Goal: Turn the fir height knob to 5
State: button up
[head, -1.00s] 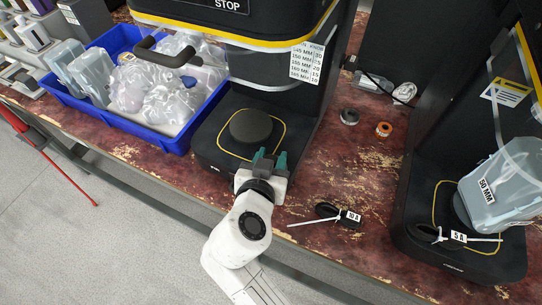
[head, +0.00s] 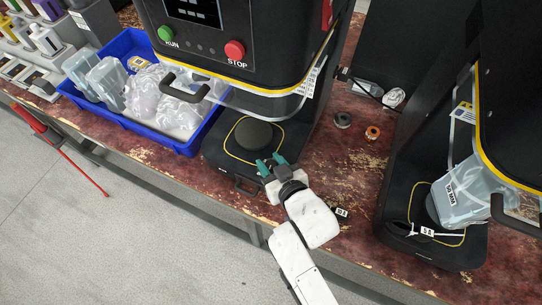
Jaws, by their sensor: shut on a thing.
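The middle black seamer has a round dark plate (head: 254,134) inside a yellow outline on its base (head: 222,152). My gripper (head: 271,162), with teal fingertips, is at the front right edge of this base, just in front of the plate. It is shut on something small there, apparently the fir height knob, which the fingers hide. I cannot read its pointer or scale. A white chart (head: 312,80) hangs on the seamer's right side, edge-on and unreadable now.
A blue tray (head: 187,148) of bagged parts stands left. The right seamer's base (head: 440,252) holds a clear container (head: 462,195). A tagged dark item (head: 341,212) lies beside my wrist. Green and red buttons (head: 235,50) are above.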

jog(key=shift+n+g+y, duration=1)
jog(key=shift+n+y, duration=0.2)
jog(key=shift+n, duration=0.1)
jog(key=n+g+y+b, duration=0.1)
jog(key=b, duration=0.1)
jog(key=n+g+y+b, duration=0.1)
jog(key=n+g+b, duration=0.1)
jog(key=b, duration=0.1)
jog(key=shift+w+d+f, duration=0.1)
jog(key=shift+w+f, duration=0.05)
jog(key=shift+f, duration=0.2)
jog(key=n+g+y+b, duration=0.1)
jog(key=n+g+b, duration=0.2)
jog(key=g, duration=0.1)
jog(key=shift+r+n+y+b, duration=0.15)
jog(key=shift+n+y+b, duration=0.15)
jog(key=shift+n+y, duration=0.1)
jog(key=n+g+b, duration=0.2)
jog(key=g, duration=0.1)
jog(key=shift+n, duration=0.4)
jog(key=n+g+h+b, duration=0.1)
jog(key=n+g, duration=0.3)
jog(key=shift+r+g+b, duration=0.1)
jog(key=shift+g+b, duration=0.3)
jog(key=shift+s, duration=0.2)
jog(key=o, duration=0.9)
jog(key=shift+o, duration=0.2)
jog(key=shift+g, duration=0.3)
